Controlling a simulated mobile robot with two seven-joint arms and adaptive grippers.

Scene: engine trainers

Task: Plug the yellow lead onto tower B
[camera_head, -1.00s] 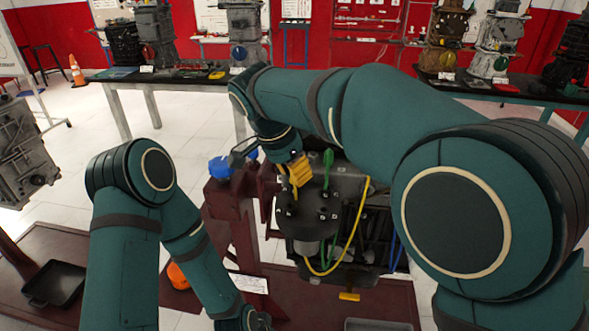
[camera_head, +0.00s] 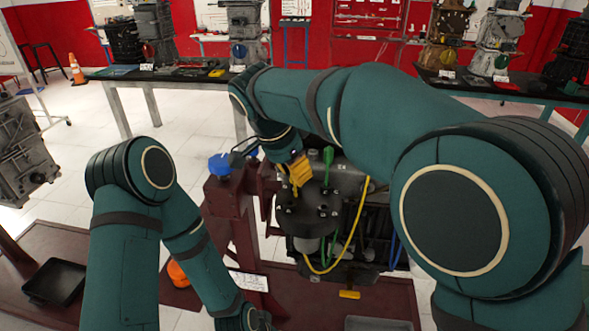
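The yellow lead (camera_head: 361,212) hangs in a loop down the right side and front of the dark engine top (camera_head: 316,200). A ridged yellow piece (camera_head: 299,172) sits at the end of my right gripper (camera_head: 293,160), above the engine top; I cannot tell whether it is the lead's end. The fingers are largely hidden, so their grip is unclear. Several small posts stand on the engine top; their letters are too small to read, so I cannot pick out tower B. My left gripper (camera_head: 252,318) is low at the bottom edge, partly cut off, its opening unclear.
A green plug (camera_head: 328,157) stands upright close right of the yellow piece. A blue lead (camera_head: 394,249) hangs at the engine's right. A black tray (camera_head: 55,283) lies lower left.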

